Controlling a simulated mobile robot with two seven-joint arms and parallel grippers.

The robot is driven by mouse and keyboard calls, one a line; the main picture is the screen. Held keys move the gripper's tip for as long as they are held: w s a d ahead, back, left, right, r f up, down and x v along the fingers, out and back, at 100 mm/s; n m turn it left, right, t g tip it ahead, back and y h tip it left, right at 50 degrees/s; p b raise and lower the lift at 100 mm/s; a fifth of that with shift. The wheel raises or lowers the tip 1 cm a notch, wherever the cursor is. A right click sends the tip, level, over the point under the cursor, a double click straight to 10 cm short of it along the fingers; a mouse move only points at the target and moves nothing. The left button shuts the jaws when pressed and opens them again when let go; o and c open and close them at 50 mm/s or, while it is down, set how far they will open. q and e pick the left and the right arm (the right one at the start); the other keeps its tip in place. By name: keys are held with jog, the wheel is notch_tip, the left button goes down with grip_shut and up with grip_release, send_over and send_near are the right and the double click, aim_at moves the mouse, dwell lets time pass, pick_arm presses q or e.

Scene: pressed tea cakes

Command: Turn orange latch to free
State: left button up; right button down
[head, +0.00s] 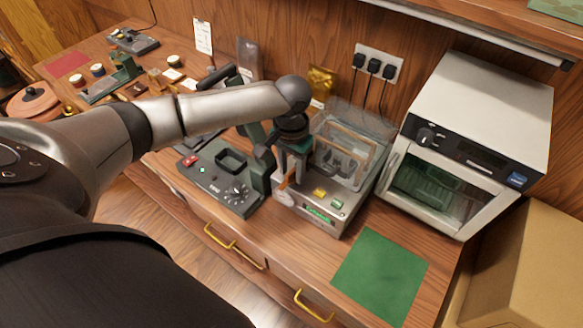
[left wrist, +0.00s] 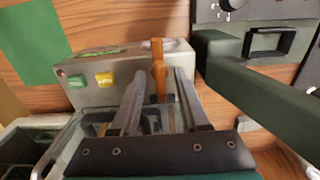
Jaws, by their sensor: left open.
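The orange latch (head: 284,183) is on the front left part of a grey machine (head: 310,208) with a clear cover. In the left wrist view the latch (left wrist: 159,72) is a narrow upright orange piece near the machine's edge. My left gripper (head: 288,172) points down over that part of the machine. In the left wrist view its two fingers (left wrist: 159,78) are apart, with the latch showing between them. I cannot tell whether either finger touches it. The gripper and wrist hide part of the machine. My right gripper is not in view.
A dark press-like device (head: 222,180) stands close on the left. It also shows in the left wrist view (left wrist: 255,90). A white oven (head: 470,120) stands at the right. The green mat (head: 380,275) in front is bare. The clear cover (head: 345,140) rises behind the gripper.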

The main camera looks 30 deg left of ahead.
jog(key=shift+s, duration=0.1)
pick_arm(q)
grip_shut()
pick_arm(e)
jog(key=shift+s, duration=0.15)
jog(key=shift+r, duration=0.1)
